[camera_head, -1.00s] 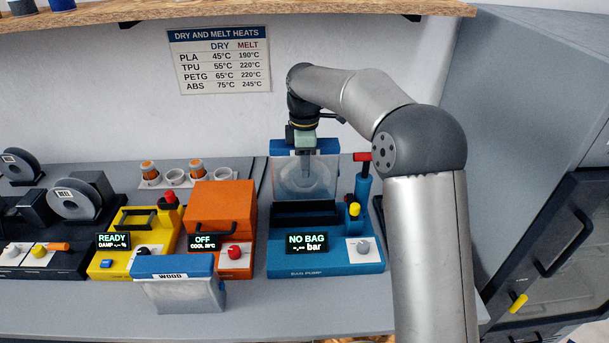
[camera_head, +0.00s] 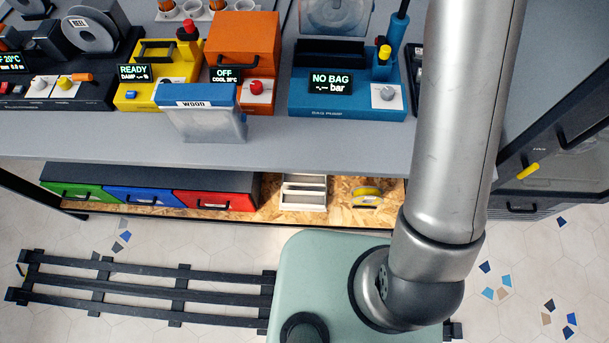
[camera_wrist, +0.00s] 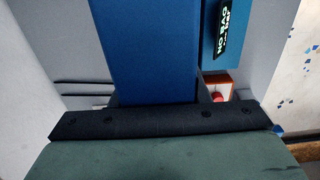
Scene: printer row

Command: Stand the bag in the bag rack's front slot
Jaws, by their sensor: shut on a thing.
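The bag is clear with a round spool inside and a blue top strip. In the head view only the lower part of the bag (camera_head: 336,14) shows, at the top edge, at or just behind the dark part of the blue bag pump (camera_head: 345,100). I cannot tell whether it touches the pump. In the wrist view my gripper (camera_wrist: 157,97) is shut on the blue strip (camera_wrist: 150,45). My gripper is out of the head view. A cream rack with slots (camera_head: 304,192), probably the bag rack, sits on the low shelf under the table and looks empty.
Another bag, labelled WOOD (camera_head: 205,125), stands at the table's front edge. Green, blue and red drawers (camera_head: 215,203) sit left of the cream rack, a yellow roll (camera_head: 367,196) right of it. The table (camera_head: 330,145) overhangs the shelf. Yellow and orange machines stand left of the pump.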

